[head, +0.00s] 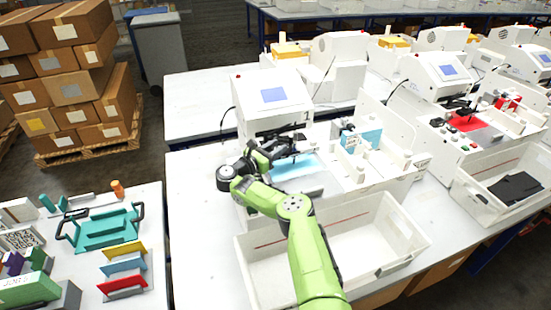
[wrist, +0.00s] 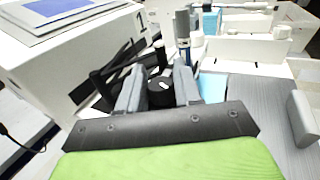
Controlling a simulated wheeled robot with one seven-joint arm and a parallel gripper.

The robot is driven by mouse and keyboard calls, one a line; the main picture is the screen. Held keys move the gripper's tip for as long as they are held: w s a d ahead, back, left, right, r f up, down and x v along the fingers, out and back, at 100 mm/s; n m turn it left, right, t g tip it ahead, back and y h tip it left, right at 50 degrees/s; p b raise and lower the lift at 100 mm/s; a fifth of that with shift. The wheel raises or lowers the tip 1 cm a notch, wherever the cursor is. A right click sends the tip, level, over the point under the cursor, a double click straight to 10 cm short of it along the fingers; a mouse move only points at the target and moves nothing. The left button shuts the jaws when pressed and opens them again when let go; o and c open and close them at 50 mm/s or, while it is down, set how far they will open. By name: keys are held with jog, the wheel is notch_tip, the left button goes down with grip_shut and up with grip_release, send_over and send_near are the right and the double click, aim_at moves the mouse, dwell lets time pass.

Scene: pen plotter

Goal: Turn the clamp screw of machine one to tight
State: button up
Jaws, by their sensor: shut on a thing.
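Machine one (head: 262,118), a white box with a blue screen and the number 1, stands on the white table in the middle of the head view. It also shows at the upper left of the wrist view (wrist: 112,48). My gripper (wrist: 158,92) has its two grey fingers on either side of the clamp screw (wrist: 161,91), a black knob with a short white mark on top. The gripper is shut on this knob. In the head view my gripper (head: 264,160) is at the machine's front, and the arm hides the knob.
A light blue sheet (head: 296,166) lies on the machine's bed right of my gripper. A pen with a blue band (wrist: 183,32) stands just beyond the knob. An empty white bin (head: 385,212) is in front. More plotters (head: 440,75) stand to the right.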

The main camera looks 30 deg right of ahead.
jog(key=shift+f+m+g+b, duration=0.1)
jog(key=shift+m+g+b, duration=0.6)
jog(key=shift+g+b, duration=0.7)
jog(key=shift+r+b, duration=0.2)
jog(key=shift+b, duration=0.2)
jog(key=o, duration=1)
jog(key=shift+c, duration=0.2)
jog(key=a+p, duration=0.1)
jog(key=a, duration=0.3)
jog(key=a+p, duration=0.1)
jog(key=a, duration=0.3)
jog(key=shift+s+a+r, duration=0.15)
jog(key=shift+a+r, duration=0.05)
jog(key=shift+a, duration=0.1)
jog(key=a+p, duration=0.1)
jog(key=a, duration=0.1)
jog(key=a+p, duration=0.4)
jog(key=a, duration=0.1)
jog(key=shift+s+a+f, duration=0.1)
jog(key=shift+s+f, duration=0.15)
